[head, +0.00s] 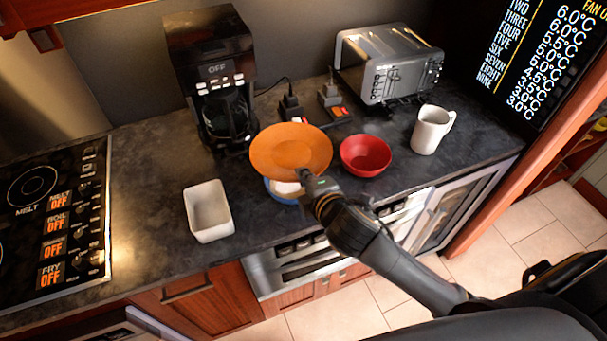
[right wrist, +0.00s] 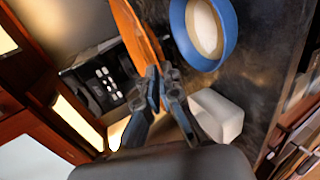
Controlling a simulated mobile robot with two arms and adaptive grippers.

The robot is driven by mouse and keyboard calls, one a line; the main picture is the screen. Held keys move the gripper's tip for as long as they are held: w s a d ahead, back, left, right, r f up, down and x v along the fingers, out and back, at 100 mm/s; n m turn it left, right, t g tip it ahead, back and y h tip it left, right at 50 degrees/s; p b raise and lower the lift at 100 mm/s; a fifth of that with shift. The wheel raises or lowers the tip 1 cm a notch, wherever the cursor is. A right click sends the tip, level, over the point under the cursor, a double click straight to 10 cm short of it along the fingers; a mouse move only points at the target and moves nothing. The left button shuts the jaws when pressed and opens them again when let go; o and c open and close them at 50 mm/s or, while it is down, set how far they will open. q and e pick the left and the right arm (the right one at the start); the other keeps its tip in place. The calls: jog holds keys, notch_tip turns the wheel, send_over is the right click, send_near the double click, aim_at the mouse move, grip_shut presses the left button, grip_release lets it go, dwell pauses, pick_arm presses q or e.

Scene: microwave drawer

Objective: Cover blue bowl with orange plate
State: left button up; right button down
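The orange plate (head: 290,147) is tilted, held by its near rim in my right gripper (head: 306,178), which is shut on it. In the right wrist view the plate (right wrist: 138,30) shows edge-on between the fingers (right wrist: 160,82). The blue bowl (head: 277,189) stands on the counter below and behind the plate in the head view, mostly hidden by it and the gripper. The right wrist view shows its blue rim (right wrist: 176,30) and something pale inside, with the plate apart from it, to its left. My left gripper is not in view.
A red bowl (head: 366,155) stands close right of the plate, with a white mug (head: 431,130) beyond. A white square container (head: 208,211) is at left. A coffee maker (head: 213,70) and toaster (head: 388,68) stand behind. The cooktop (head: 52,225) is far left.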

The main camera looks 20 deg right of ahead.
jog(key=shift+a+r, duration=0.1)
jog(key=shift+r, duration=0.1)
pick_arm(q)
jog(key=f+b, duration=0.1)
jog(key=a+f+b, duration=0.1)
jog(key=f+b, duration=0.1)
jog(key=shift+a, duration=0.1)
pick_arm(e)
notch_tip(320, 180, down, 7)
jog(key=shift+f, duration=0.2)
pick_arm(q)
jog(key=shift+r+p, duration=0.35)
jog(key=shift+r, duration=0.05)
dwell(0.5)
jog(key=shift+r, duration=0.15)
pick_arm(e)
jog(key=shift+f, duration=0.2)
dwell(0.5)
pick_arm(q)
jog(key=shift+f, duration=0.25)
pick_arm(e)
jog(key=shift+f, duration=0.4)
dwell(0.6)
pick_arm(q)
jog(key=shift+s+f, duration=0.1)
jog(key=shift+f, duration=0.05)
pick_arm(e)
jog(key=shift+s+f, duration=0.2)
jog(key=shift+f, duration=0.2)
